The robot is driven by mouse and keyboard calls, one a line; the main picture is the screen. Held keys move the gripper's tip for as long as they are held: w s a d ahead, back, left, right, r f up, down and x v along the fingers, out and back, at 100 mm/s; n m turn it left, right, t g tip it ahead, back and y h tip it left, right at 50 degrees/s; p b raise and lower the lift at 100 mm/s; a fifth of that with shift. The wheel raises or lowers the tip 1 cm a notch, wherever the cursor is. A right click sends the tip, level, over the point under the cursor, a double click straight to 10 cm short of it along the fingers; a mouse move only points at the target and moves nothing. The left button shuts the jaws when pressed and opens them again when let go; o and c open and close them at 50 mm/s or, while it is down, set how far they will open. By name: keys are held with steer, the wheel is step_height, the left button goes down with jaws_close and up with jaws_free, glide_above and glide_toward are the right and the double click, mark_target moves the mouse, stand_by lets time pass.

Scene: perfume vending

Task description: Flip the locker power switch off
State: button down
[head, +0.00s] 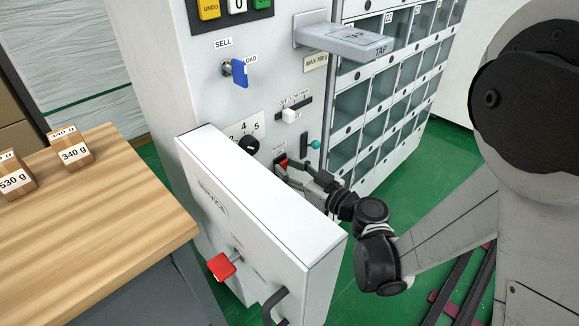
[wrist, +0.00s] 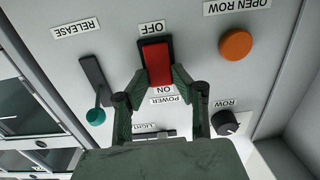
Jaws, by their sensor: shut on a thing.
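The red power rocker switch (wrist: 157,62) sits in a black frame on the grey panel in the wrist view, which shows the labels upside down. The OFF label (wrist: 151,28) is above it in the picture, and the ON and POWER labels (wrist: 168,95) are below. My gripper (wrist: 161,74) has one finger at each side of the switch and is shut on it. In the head view the switch (head: 282,163) is a small red patch, with my gripper (head: 289,172) at it. I cannot tell which end of the rocker is pressed in.
The open white service door (head: 260,190) stands close in front of my gripper. A teal-tipped release lever (wrist: 95,115), an orange button (wrist: 235,44) and a black row knob (wrist: 225,122) are near the switch. A wooden table (head: 90,225) is at left.

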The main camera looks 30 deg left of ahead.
mark_target(278, 129)
steer(key=c, duration=1.4)
jaws_free()
steer(key=shift+c, duration=0.2)
steer(key=shift+r, duration=0.1)
steer(key=shift+r, duration=4.9)
